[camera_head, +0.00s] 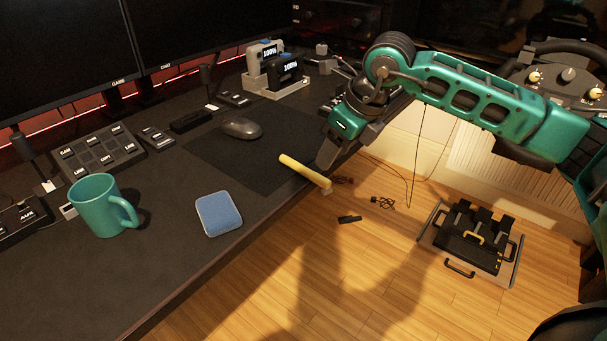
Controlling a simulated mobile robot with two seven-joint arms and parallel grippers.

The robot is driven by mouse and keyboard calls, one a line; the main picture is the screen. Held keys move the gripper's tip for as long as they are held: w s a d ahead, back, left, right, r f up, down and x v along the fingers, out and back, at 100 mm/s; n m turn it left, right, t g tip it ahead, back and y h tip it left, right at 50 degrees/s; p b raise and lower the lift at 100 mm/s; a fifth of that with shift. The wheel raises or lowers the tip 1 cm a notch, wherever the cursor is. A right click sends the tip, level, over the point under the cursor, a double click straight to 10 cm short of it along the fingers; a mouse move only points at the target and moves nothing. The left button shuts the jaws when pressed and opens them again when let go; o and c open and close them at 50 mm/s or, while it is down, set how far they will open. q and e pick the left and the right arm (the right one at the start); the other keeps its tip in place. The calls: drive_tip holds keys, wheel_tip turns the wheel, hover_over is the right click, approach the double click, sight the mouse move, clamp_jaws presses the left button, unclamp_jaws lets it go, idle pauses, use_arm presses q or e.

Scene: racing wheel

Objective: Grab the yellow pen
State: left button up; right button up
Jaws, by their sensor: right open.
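The yellow pen (304,172) lies near the right edge of the dark desk, with its near right end reaching out over the edge. My right gripper (327,168) comes in from the right on a green arm. Its fingers point down beside the pen's right end. I cannot tell whether they touch the pen. My left gripper does not show.
A mouse (241,128) lies behind the pen on a mat. A teal mug (102,206) and a blue pad (218,214) stand to the left. Chargers (275,72) stand at the back. Pedals (470,240) sit on the wooden floor.

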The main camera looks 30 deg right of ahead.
sight(321, 177)
drive_tip(key=b+x, duration=0.1)
drive_tip(key=x, duration=0.6)
drive_tip(key=shift+f+b, duration=0.25)
drive_tip(key=shift+b, duration=0.15)
clamp_jaws()
drive_tip(key=shift+r, duration=0.1)
idle(0.5)
